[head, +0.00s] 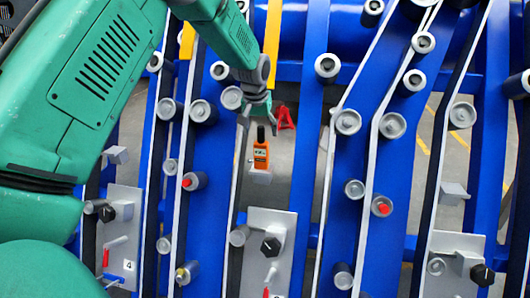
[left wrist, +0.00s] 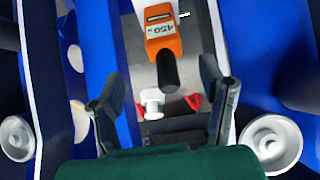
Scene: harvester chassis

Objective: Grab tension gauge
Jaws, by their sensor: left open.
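The tension gauge (head: 261,155) is a small orange device with a dark upper end, upright on a small grey ledge in the middle of the head view. In the left wrist view its orange body (left wrist: 163,35) carries a label reading 450, and its black end (left wrist: 167,72) points toward my gripper. My left gripper (head: 258,116) is just above the gauge, fingers spread and pointing down. In the left wrist view its two fingers stand apart on either side, with nothing held between them. My right gripper is not in view.
Blue upright frames with several grey rollers (head: 348,121) and white belts stand on both sides. A grey panel with a black knob (head: 270,246) is below the gauge. A red part (head: 285,117) shows behind, right of the gripper. The gap around the gauge is narrow.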

